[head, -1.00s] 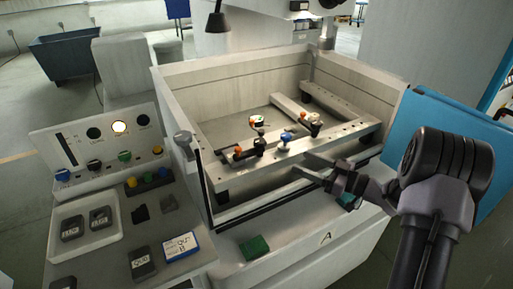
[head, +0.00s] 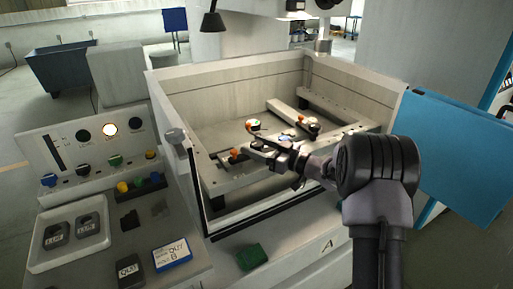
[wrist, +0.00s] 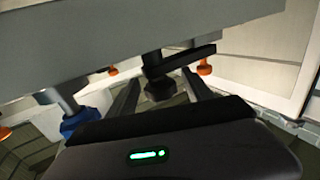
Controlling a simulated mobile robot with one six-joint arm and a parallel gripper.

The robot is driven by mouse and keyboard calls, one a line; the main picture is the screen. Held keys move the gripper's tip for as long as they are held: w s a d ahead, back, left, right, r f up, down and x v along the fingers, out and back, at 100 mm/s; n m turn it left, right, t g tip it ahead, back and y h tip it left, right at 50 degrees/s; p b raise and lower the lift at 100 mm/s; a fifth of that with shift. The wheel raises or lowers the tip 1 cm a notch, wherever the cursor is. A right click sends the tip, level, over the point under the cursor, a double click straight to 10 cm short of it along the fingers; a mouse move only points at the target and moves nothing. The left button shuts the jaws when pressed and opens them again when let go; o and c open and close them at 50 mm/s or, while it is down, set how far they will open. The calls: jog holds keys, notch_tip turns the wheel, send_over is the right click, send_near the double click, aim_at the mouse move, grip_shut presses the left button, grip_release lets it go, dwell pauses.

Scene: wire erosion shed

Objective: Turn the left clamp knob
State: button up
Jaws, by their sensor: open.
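The left clamp, with an orange-tipped lever (head: 234,154), sits on the near beam inside the machine tank. Its black knob (wrist: 162,86) shows in the wrist view under the grey beam, with the lever reaching right to an orange tip (wrist: 205,67). My gripper (head: 256,143) is over the near beam, fingers pointing left at this clamp. In the wrist view its two dark fingers (wrist: 160,93) are apart, with the knob framed between their tips. I cannot tell whether they touch it.
A blue knob (wrist: 78,120) is close left of my fingers in the wrist view. Another orange-tipped clamp (head: 303,121) stands farther right. The tank's front wall (head: 285,198) lies below my arm. A control panel (head: 90,150) is at the left.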

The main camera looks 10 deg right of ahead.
grip_shut()
jog(key=shift+h, duration=0.3)
jog(key=m+t+h+b, duration=0.2)
jog(key=m+t+h, duration=0.1)
jog(key=shift+a+f, duration=0.1)
jog(key=shift+f, duration=0.05)
jog(key=m+h+b, duration=0.1)
jog(key=h, duration=0.1)
jog(key=m+t+h, duration=0.1)
jog(key=m+h, duration=0.1)
jog(key=shift+t+h+b, duration=0.3)
jog(key=shift+b, duration=0.05)
jog(key=m+h, duration=0.2)
jog(key=h, duration=0.1)
jog(key=m+h, duration=0.2)
jog(key=h, duration=0.1)
jog(key=shift+t, duration=0.3)
jog(key=shift+m+g+h, duration=0.7)
jog(key=shift+m+h, duration=1.1)
jog(key=shift+h, duration=1)
jog(key=shift+r+m+h, duration=0.2)
jog(key=shift+m+h, duration=0.1)
jog(key=shift+h, duration=0.1)
